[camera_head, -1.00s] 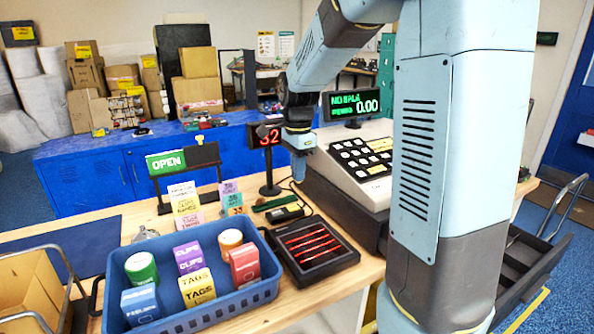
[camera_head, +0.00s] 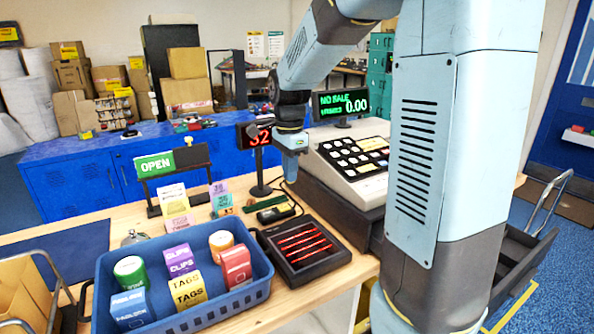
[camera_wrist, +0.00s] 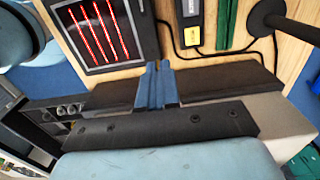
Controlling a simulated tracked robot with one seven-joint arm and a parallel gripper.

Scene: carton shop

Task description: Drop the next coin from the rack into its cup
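My gripper (camera_head: 291,170) hangs above the counter beside the cash register, pointing down. In the wrist view its two blue fingers (camera_wrist: 157,84) lie together, with no coin visible between them. A black tray (camera_head: 341,255) with several red rows stands on the counter below and right of my gripper. It also shows at the top left of the wrist view (camera_wrist: 148,28); I cannot tell whether it is the coin rack. In the wrist view, small round openings (camera_wrist: 66,112) in a dark part at left may be coin cups. No single coin is clearly visible.
A blue basket (camera_head: 262,290) of small boxes stands at front left. The cash register (camera_head: 352,160) is close right of my gripper, its open drawer (camera_head: 520,250) farther right. A number display (camera_head: 257,135) on a post, price cards (camera_head: 220,197) and a small black device (camera_head: 276,213) are nearby.

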